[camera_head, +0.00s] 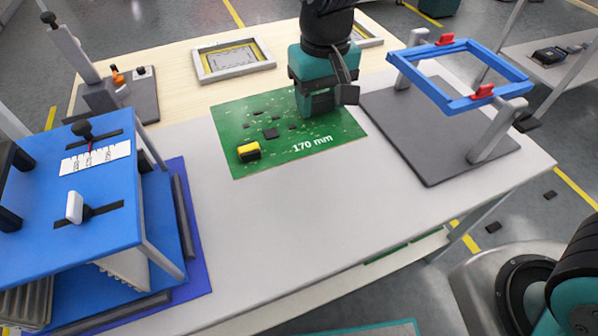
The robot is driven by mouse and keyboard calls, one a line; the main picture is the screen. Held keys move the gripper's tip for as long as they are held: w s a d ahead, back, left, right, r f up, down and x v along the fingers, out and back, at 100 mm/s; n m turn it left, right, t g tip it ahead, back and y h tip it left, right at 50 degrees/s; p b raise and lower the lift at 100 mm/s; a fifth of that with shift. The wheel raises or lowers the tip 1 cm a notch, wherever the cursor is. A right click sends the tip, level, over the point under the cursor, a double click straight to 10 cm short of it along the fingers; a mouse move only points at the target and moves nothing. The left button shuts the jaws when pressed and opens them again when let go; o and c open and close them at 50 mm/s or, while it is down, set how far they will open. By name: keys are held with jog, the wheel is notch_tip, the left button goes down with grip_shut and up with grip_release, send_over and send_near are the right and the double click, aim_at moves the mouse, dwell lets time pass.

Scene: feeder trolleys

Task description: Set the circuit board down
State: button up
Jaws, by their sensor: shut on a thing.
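The green circuit board (283,152), marked "170 mm", is flat and roughly level over the white table top. It carries a yellow-and-black block (249,151) and several small dark chips. My gripper (322,108) points down at the board's far edge, right of its middle, and is shut on it. The fingertips are partly hidden by the gripper body. I cannot tell whether the board's underside touches the table.
The white table (330,220) is clear in front of the board. A blue stand with a scale (95,190) is at left. A blue frame with red clips (430,100) stands on a grey plate (425,140) at right. A grey-rimmed frame (203,68) lies behind.

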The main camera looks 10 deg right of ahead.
aim_at(316, 178)
notch_tip(316, 178, down, 19)
jog(key=shift+d+r, duration=0.15)
jog(key=shift+r, duration=0.05)
jog(key=shift+f, duration=0.15)
jog(key=o, duration=1.1)
